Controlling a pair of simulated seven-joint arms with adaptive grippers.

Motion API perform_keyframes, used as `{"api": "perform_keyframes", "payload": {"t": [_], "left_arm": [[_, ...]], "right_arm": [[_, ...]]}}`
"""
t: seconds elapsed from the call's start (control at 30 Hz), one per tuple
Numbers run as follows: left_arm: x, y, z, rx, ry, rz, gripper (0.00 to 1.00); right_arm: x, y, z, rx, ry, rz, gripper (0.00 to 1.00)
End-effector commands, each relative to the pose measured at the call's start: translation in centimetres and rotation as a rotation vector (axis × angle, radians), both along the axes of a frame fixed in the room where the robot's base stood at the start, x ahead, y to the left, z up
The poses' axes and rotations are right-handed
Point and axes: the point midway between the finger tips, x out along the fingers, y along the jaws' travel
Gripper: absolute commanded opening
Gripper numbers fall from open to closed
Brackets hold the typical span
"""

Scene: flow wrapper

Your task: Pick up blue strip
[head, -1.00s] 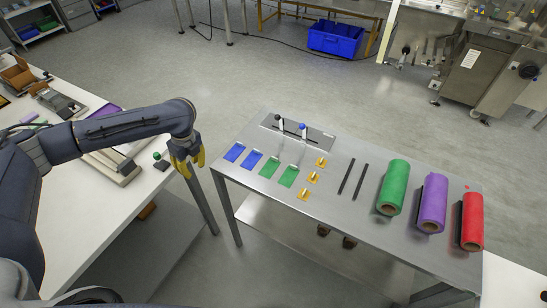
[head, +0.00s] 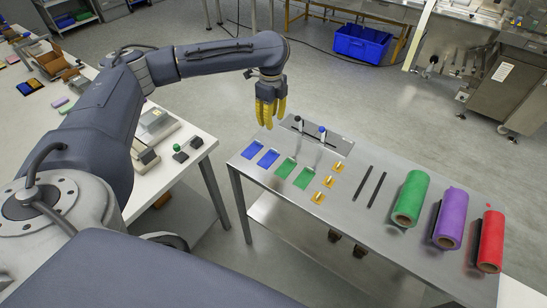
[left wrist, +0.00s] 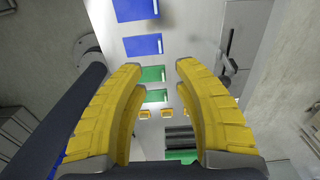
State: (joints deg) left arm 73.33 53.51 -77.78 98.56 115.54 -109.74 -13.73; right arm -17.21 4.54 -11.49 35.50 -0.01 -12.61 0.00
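Two flat blue strips lie side by side at the left end of the steel table, the outer blue strip (head: 252,150) and the inner blue strip (head: 268,158). In the left wrist view the outer blue strip (left wrist: 137,8) is at the top edge and the inner blue strip (left wrist: 143,46) is below it, ahead of the fingers. My left gripper (head: 269,122) has yellow fingers pointing down. It hangs above the table's back left corner, beyond the blue strips. In the left wrist view the left gripper (left wrist: 158,68) is open and empty. My right gripper is not in view.
Two green strips (head: 286,167) lie right of the blue ones. A plate with upright levers (head: 310,133) stands behind them. Yellow pieces (head: 328,182), black rods (head: 362,183) and green (head: 411,199), purple (head: 450,218) and red (head: 489,240) rolls lie farther right.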

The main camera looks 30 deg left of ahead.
Motion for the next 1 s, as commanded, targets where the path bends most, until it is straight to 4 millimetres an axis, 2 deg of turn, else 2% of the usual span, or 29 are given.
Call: {"api": "perform_keyframes", "payload": {"t": [0.1, 0.4, 0.53, 0.87, 1.0], "left_arm": [[-0.1, 0.0, -2.4, 0.0, 0.004, 0.0, 0.31], [-0.1, 0.0, -7.3, -0.001, 0.002, -0.001, 0.31], [0.0, -0.1, -8.6, -0.001, 0.001, -0.001, 0.31], [0.0, 0.0, -9.7, 0.0, 0.0, -0.002, 0.31], [-0.1, -0.2, -10.9, 0.0, 0.001, -0.001, 0.31]], "right_arm": [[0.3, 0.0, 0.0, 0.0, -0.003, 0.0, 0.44], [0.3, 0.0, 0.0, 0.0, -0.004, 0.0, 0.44], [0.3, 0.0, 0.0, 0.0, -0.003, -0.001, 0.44], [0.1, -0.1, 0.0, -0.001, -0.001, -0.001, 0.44], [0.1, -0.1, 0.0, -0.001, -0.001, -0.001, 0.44]]}}
